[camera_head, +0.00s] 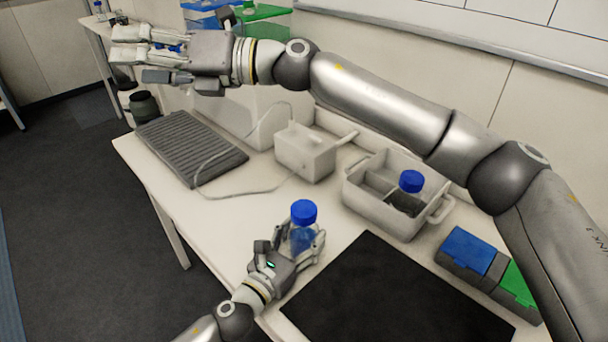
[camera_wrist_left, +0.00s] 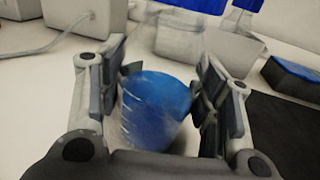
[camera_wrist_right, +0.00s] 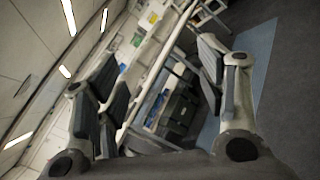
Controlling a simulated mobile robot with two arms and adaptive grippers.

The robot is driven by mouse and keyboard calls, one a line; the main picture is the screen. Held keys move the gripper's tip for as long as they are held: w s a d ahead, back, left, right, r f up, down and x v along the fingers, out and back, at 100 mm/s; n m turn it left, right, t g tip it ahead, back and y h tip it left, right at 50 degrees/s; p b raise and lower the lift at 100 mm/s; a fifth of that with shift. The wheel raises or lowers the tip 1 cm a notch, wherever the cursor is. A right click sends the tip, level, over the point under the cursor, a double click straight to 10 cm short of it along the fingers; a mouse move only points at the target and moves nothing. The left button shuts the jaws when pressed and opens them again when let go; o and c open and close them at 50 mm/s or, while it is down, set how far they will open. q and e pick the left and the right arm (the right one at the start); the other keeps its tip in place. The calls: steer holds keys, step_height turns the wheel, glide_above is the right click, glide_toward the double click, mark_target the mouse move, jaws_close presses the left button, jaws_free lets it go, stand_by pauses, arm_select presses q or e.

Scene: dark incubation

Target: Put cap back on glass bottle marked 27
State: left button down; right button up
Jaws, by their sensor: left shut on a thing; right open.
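A glass bottle (camera_head: 302,238) with blue contents stands upright near the table's front edge. A blue cap (camera_head: 303,212) shows at its top; I cannot tell how firmly it sits. My left gripper (camera_head: 299,243) is shut around the bottle's body. In the left wrist view the blue of the bottle (camera_wrist_left: 155,108) shows between the fingers. No marking 27 is readable. My right gripper (camera_head: 138,55) is raised at the upper left, open and empty; its spread fingers also show in the right wrist view (camera_wrist_right: 163,85).
A grey tray (camera_head: 384,219) with compartments holds another blue-capped item (camera_head: 410,182). A black mat (camera_head: 390,295), a blue and green box (camera_head: 487,272), a white device (camera_head: 303,152) with a cable and a ribbed grey plate (camera_head: 190,148) are on the table.

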steer(key=s+d+f+n+g+h, duration=0.25)
steer(key=s+f+n+h, duration=0.2)
steer(key=f+n, duration=0.45)
steer(key=n+t+h, duration=0.2)
steer(key=n+h, duration=1.2)
steer(key=n, duration=0.4)
glide_above(304, 208)
steer(key=shift+g, duration=0.25)
step_height(304, 208, down, 13)
steer(key=shift+d+r, duration=0.1)
steer(key=shift+f, duration=4.1)
